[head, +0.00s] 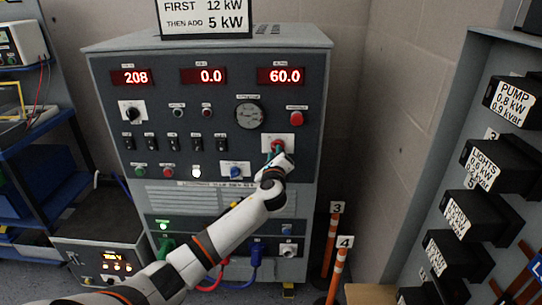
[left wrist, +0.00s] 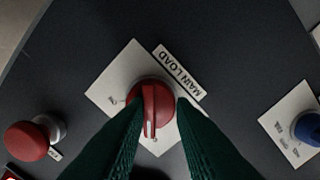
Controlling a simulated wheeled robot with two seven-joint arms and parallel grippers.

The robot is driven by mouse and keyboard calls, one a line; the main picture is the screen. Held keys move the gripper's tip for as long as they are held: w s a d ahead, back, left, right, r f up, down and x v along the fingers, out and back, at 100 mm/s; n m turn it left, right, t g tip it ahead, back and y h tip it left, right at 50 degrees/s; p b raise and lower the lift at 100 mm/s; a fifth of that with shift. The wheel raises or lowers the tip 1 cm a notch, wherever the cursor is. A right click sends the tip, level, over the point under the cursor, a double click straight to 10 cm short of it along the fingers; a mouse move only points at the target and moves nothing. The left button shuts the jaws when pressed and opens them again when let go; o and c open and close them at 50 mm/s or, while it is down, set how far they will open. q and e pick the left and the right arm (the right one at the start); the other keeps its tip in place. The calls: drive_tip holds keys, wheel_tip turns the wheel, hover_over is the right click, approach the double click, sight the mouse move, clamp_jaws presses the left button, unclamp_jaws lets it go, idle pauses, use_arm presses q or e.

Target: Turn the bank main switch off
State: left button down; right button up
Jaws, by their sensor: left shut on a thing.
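A red rotary knob (left wrist: 152,92) sits on a white square plate labelled MAIN LOAD (left wrist: 180,74). Its white pointer line points down in the left wrist view; the small plate lettering is too blurred to read surely. In the head view the knob (head: 278,145) is at the right of the grey control panel (head: 220,152). My left gripper (head: 276,157) is at the knob, with its dark green fingers (left wrist: 160,106) on both sides of it, shut on it. The fingers hide part of the plate. My right gripper is not in view.
A red push button (left wrist: 27,140) and a blue knob (left wrist: 308,128) flank the plate in the left wrist view. The panel displays (head: 204,76) read 208, 0.0 and 60.0. Orange posts (head: 330,243) and a rack of labelled black boxes (head: 497,165) stand at the right.

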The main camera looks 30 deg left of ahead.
use_arm(q)
drive_tip(key=shift+a+r, duration=0.55)
drive_tip(key=shift+a, duration=0.1)
drive_tip(key=c, duration=1.6)
unclamp_jaws()
drive_tip(key=shift+s, duration=0.1)
drive_tip(key=o, duration=0.7)
drive_tip(key=shift+s+a+r+n+y, duration=0.15)
drive_tip(key=shift+s+a+n+y, duration=0.2)
drive_tip(key=shift+s+a, duration=0.25)
drive_tip(key=shift+w+d, duration=0.1)
drive_tip(key=shift+d, duration=0.15)
drive_tip(key=shift+w+d+f, duration=0.1)
drive_tip(key=shift+d+f, duration=0.05)
drive_tip(key=shift+f, duration=0.05)
